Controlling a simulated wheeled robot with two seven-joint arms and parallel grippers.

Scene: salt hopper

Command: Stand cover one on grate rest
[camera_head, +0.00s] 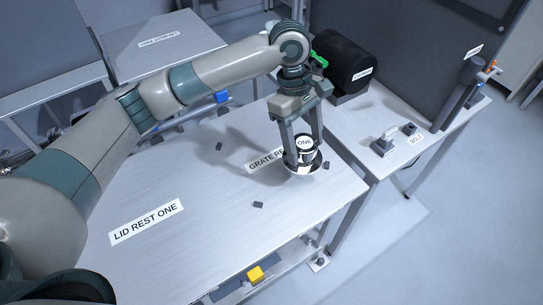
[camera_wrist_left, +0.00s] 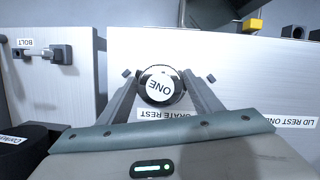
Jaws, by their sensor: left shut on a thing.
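Cover one (camera_head: 304,143) is a round piece with a white top marked ONE and a dark, shiny wider rim below. It also shows in the left wrist view (camera_wrist_left: 159,88). My left gripper (camera_head: 304,159) is shut on it from above, one finger on each side. The cover is over the table at the grate rest label (camera_head: 262,161), looking upright; I cannot tell whether its underside touches the table. The label is partly hidden by the gripper in the head view but reads GRATE REST in the left wrist view (camera_wrist_left: 165,115). My right gripper is not in view.
Small dark blocks (camera_head: 258,205) stand on the table around the cover. The lid rest one label (camera_head: 146,221) lies on clear table at left. A black cylinder (camera_head: 344,62) and a bolt (camera_head: 384,144) are on the neighbouring bench. A yellow block (camera_head: 255,274) is below the front edge.

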